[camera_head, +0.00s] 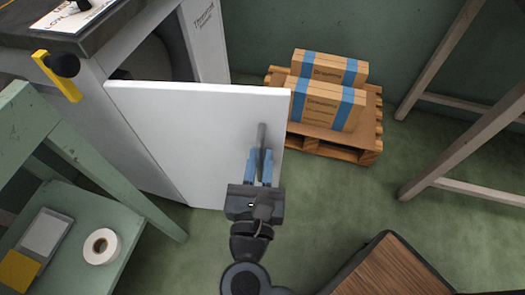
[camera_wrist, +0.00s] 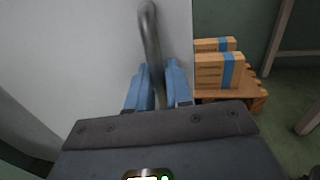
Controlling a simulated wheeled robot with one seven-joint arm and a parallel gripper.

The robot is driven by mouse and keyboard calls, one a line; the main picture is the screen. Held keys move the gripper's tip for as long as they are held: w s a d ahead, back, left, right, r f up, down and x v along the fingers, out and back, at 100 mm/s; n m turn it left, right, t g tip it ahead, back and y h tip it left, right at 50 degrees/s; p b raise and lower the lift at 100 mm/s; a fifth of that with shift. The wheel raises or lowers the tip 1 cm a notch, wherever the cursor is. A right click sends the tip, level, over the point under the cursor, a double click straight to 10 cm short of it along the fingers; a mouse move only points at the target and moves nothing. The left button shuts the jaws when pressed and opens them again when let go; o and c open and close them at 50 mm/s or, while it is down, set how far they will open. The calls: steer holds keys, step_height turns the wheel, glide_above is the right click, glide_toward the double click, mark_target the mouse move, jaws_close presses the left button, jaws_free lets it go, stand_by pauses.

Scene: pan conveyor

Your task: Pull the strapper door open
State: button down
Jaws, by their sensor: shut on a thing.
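The strapper door (camera_head: 190,130) is a white panel standing swung out from the strapper's white body (camera_head: 205,40), with a dark opening showing behind it. A grey bar handle (camera_head: 262,135) is mounted near the door's free edge. My gripper (camera_head: 260,165) has its blue fingers closed around the lower part of the handle. In the wrist view the door (camera_wrist: 90,60) fills the left side, and the handle (camera_wrist: 150,40) runs down between the two blue fingers (camera_wrist: 160,85). The handle's lower end is hidden by my gripper.
A wooden pallet (camera_head: 350,150) with strapped cartons (camera_head: 325,105) stands just right of the door's free edge. A green shelf table (camera_head: 65,225) with a tape roll (camera_head: 102,246) stands at left. A wood-topped surface (camera_head: 385,270) is at lower right. Green floor is clear around my gripper.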

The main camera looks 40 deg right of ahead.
steer(key=shift+s+a, duration=0.45)
steer(key=shift+a, duration=0.35)
steer(key=c, duration=1.2)
jaws_free()
steer(key=shift+d, duration=0.1)
steer(key=shift+c, duration=0.2)
steer(key=p+v, duration=0.1)
steer(key=v, duration=0.7)
steer(key=shift+d, duration=0.1)
